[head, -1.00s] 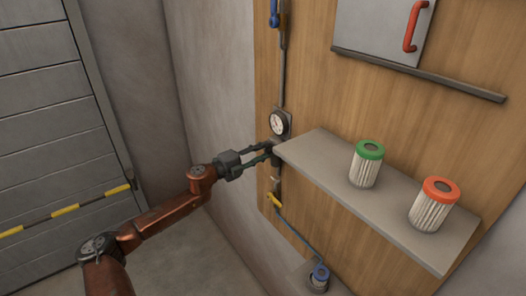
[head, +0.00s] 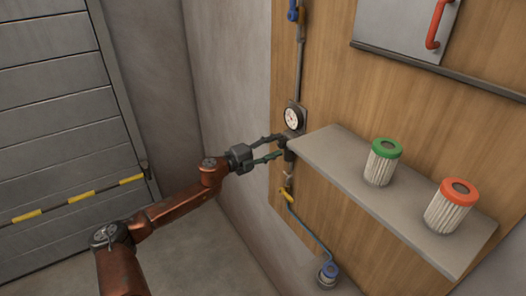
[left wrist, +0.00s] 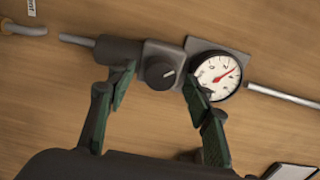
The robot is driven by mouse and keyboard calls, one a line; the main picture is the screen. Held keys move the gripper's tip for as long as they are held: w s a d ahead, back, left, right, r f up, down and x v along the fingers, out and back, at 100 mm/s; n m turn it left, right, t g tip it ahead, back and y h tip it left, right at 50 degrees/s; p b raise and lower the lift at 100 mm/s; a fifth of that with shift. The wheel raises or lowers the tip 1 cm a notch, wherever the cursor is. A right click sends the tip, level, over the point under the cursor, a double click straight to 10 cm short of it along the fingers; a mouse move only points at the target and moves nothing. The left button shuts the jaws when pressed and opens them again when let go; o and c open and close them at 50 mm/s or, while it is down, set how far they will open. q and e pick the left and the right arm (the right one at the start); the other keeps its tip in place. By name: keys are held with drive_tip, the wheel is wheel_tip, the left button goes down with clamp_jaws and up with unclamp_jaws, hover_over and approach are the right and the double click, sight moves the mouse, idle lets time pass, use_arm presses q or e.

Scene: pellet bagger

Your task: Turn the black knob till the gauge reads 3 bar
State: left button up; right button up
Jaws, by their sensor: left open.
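The black knob (left wrist: 160,73) sits on a dark regulator body on the wooden panel, in the left wrist view. My left gripper (left wrist: 158,80) is open, with one green-padded finger on each side of the knob. I cannot tell whether the fingers touch it. The round white gauge (left wrist: 217,77) is just right of the knob, partly covered by the right finger. Its red needle points to the upper right, but the exact reading is too small to tell. In the head view the gauge (head: 293,118) is above my left gripper (head: 281,146), and the knob is hard to make out.
A grey shelf (head: 335,160) juts out right beside the gripper. It carries a green-topped filter (head: 383,163) and an orange-topped filter (head: 452,206). A pipe with a yellow valve handle (head: 286,195) runs below. Open floor lies left of the panel.

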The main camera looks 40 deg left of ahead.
use_arm(q)
drive_tip(key=v, duration=1.1)
drive_tip(key=shift+s, duration=0.2)
